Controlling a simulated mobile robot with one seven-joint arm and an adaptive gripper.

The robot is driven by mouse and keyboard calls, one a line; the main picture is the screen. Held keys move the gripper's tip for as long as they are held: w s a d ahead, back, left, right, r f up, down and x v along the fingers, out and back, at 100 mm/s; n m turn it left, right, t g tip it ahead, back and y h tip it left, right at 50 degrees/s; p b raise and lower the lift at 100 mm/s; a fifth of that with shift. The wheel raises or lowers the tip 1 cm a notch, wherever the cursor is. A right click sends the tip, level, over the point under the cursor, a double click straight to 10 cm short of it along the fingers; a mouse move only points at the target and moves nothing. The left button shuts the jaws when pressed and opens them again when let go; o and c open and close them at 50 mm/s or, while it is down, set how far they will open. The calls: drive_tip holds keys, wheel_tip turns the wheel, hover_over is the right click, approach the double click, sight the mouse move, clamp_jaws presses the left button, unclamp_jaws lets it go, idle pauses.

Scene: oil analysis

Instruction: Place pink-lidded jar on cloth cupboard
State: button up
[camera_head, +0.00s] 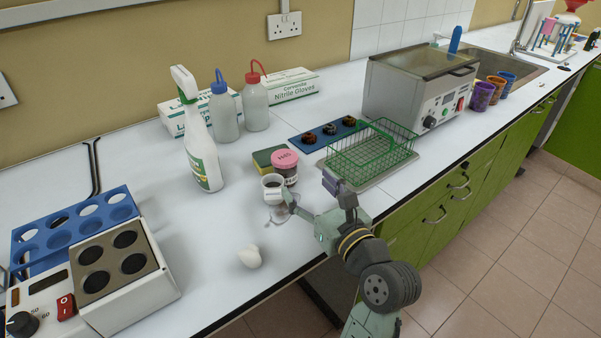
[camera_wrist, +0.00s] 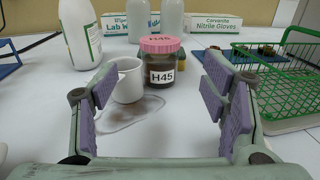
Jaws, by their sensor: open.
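The pink-lidded jar (camera_head: 285,168) stands upright on the white counter. In the wrist view the jar (camera_wrist: 162,70) holds dark contents and has a white label reading H45. My gripper (camera_head: 308,192) is open and empty, low over the counter at its front side. In the wrist view the jar lies ahead, beyond the purple pads of my gripper (camera_wrist: 160,100), and apart from them. Green cupboards (camera_head: 465,195) are under the counter to the right; I cannot tell which is the cloth cupboard, and no cloth is clearly seen.
A white cup (camera_wrist: 129,80) stands just left of the jar, closer to my gripper, beside a spill (camera_wrist: 130,113). A sponge (camera_head: 266,158) is behind the jar. A green wire basket (camera_head: 372,150) is right; a spray bottle (camera_head: 203,150) is left. A crumpled white piece (camera_head: 250,257) lies in front.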

sight(285, 156)
drive_tip(key=shift+s+d+r, duration=0.15)
drive_tip(key=shift+s+d, duration=0.05)
drive_tip(key=shift+s, duration=0.1)
drive_tip(key=shift+o, duration=0.6)
drive_tip(key=shift+s, duration=0.1)
drive_tip(key=w+b, duration=0.1)
drive_tip(key=b, duration=0.2)
drive_tip(key=shift+w+r+b, duration=0.15)
drive_tip(key=shift+w+b, duration=0.15)
drive_tip(key=shift+b, duration=0.7)
drive_tip(key=x, duration=0.5)
drive_tip(key=shift+w+a+r, duration=0.1)
drive_tip(key=shift+w+a, duration=0.1)
drive_tip(key=shift+w, duration=0.1)
drive_tip(key=shift+a+p+x, duration=0.25)
drive_tip(key=shift+p+x, duration=0.55)
drive_tip(key=shift+x, duration=1.85)
drive_tip(key=shift+s, duration=0.15)
drive_tip(key=shift+c, duration=0.4)
